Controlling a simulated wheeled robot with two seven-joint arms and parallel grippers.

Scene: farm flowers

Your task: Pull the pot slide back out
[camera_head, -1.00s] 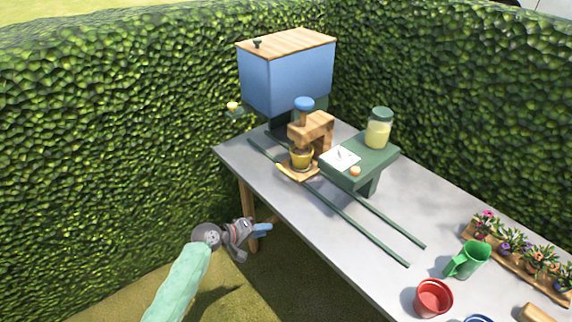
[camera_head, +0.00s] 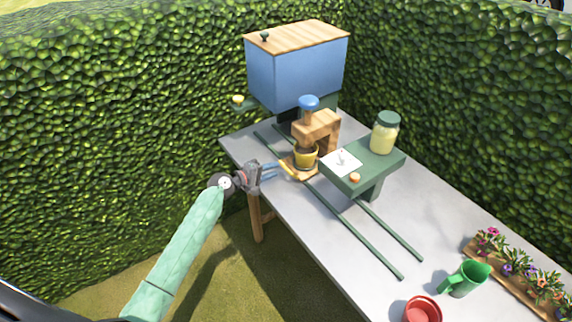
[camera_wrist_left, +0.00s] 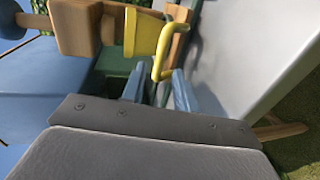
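The pot slide (camera_head: 301,175) is a small wooden plate on dark green rails, with a yellow pot (camera_head: 306,158) standing on it under the wooden press with a blue knob (camera_head: 309,102). A yellow handle (camera_head: 287,168) sticks out from its left side. My left gripper (camera_head: 270,171) is just left of the handle, its blue fingers pointing at it. In the left wrist view the fingers (camera_wrist_left: 157,88) are apart, with the handle (camera_wrist_left: 158,66) just ahead, around the gap between them. I cannot tell whether they touch. The pot also shows there (camera_wrist_left: 145,35). My right gripper is out of view.
A blue bin with a wooden lid (camera_head: 298,70) stands behind the press. A green stand (camera_head: 372,162) with a jar (camera_head: 385,132) is to the right. The rails (camera_head: 352,225) run clear toward the front. A green jug (camera_head: 465,279), red pot (camera_head: 423,310) and flowers (camera_head: 515,270) are at right.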

